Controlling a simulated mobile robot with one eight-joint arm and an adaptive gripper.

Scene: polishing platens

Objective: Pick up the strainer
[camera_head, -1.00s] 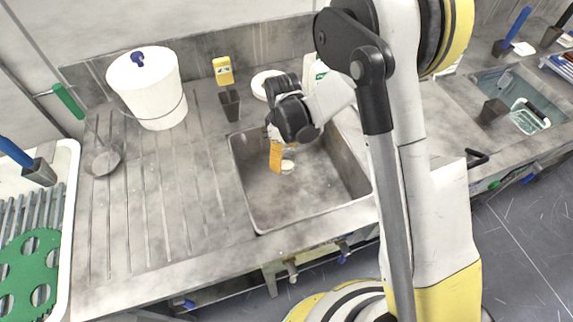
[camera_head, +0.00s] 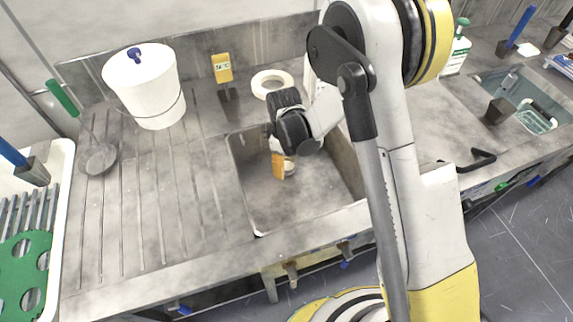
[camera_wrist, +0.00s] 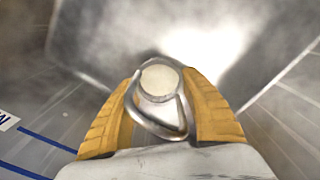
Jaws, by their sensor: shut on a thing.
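In the head view my gripper (camera_head: 281,164) reaches down into the sink (camera_head: 310,200), and the pale strainer (camera_head: 289,166) shows beside the yellow finger. The head view does not show clearly how far it is above the sink floor.
A white bucket (camera_head: 146,95), a yellow-topped tool (camera_head: 223,70) and a white ring (camera_head: 271,84) stand around the sink. The ribbed drainboard (camera_head: 180,210) is mostly clear. Steel sink walls surround my gripper.

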